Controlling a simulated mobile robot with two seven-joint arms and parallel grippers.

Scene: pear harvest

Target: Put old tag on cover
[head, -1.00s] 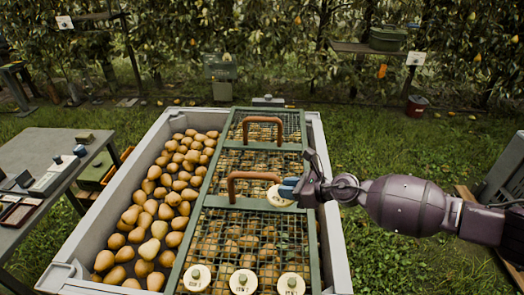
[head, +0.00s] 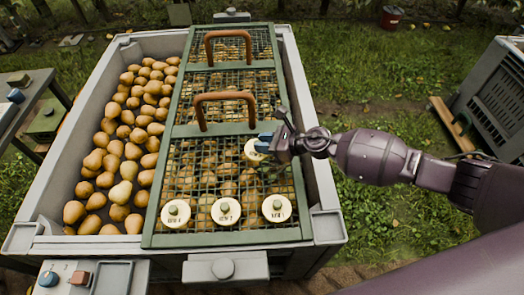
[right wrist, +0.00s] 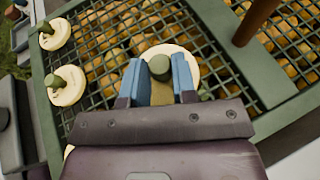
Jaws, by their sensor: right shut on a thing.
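A mesh cover with a green frame (head: 160,150) lies over the right part of a pear bin. My right gripper (head: 263,144) is shut on a round cream tag (head: 251,151) by its green knob, over the mesh near the cover's right side. The held tag also shows between the blue fingers in the right wrist view (right wrist: 185,60). I cannot tell whether it touches the mesh. Three similar tags with green knobs and small dark lettering sit in a row at the cover's front: left (head: 175,214), middle (head: 226,211) and right (head: 277,208). My left gripper is not in view.
The cover has two brown handles, far (head: 228,36) and near (head: 225,97), standing up from it. Loose pears (head: 120,150) fill the bin's open left side. The grey bin rim (head: 325,180) is to the right. A grey crate (head: 492,95) stands on grass farther right.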

